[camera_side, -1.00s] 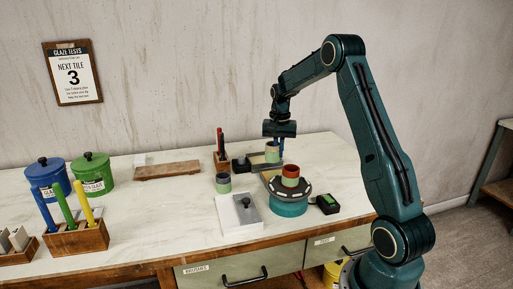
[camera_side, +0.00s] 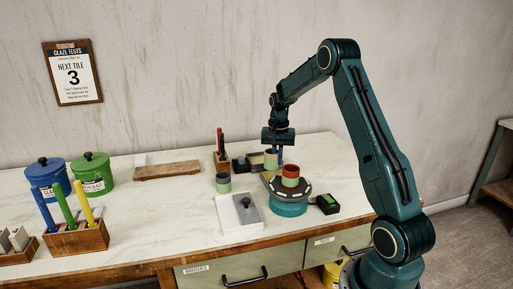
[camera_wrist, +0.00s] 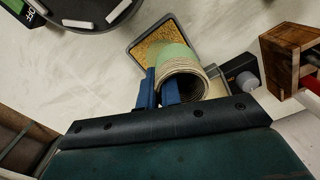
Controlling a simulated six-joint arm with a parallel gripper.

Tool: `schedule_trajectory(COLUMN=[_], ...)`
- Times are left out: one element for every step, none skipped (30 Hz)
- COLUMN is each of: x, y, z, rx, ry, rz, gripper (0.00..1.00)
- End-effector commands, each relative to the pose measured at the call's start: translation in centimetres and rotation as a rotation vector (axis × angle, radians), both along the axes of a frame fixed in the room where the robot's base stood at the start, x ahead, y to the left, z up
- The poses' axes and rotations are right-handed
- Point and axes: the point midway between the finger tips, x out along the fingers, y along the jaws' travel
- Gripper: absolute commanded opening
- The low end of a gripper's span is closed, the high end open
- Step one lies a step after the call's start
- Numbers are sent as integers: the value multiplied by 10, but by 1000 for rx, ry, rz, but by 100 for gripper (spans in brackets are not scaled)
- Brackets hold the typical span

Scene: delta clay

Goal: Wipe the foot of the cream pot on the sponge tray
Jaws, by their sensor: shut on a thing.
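The cream pot (camera_side: 271,159) hangs under my gripper (camera_side: 279,150), which is shut on its wall. In the wrist view the pot (camera_wrist: 187,84) shows a ribbed cream body and a pale green part at the far end. The blue fingers of my gripper (camera_wrist: 158,88) grip its left side, and one seems to be inside the mouth. The sponge tray (camera_wrist: 136,52), grey-rimmed with a yellow sponge, lies beyond the pot's green end, which overlaps it in this view. In the side view the tray (camera_side: 267,177) is partly hidden behind the turntable. I cannot tell whether the foot touches the sponge.
A wooden tool holder (camera_wrist: 287,55) and a dark box (camera_wrist: 242,70) stand close on the right.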

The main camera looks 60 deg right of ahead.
Motion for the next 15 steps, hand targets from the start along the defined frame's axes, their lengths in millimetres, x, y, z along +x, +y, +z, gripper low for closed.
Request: schedule_trajectory(x=[0,0,0,0,0,0,0,0,0,0,0,0,0,0,0], y=[0,0,0,0,0,0,0,0,0,0,0,0,0,0,0], z=[-3,-5,-8,-9,-11,-13,-15,-17,-20,-21,-23,-26,-28,-29,-34], rx=[1,1,0,0,0,1,1,0,0,0,1,1,1,1,1], ry=[0,0,0,0,0,0,0,0,0,0,0,1,1,1,2], rz=[0,0,0,0,0,0,0,0,0,0,0,0,0,0,0], gripper=[0,0,0,0,0,0,0,0,0,0,0,0,0,0,0])
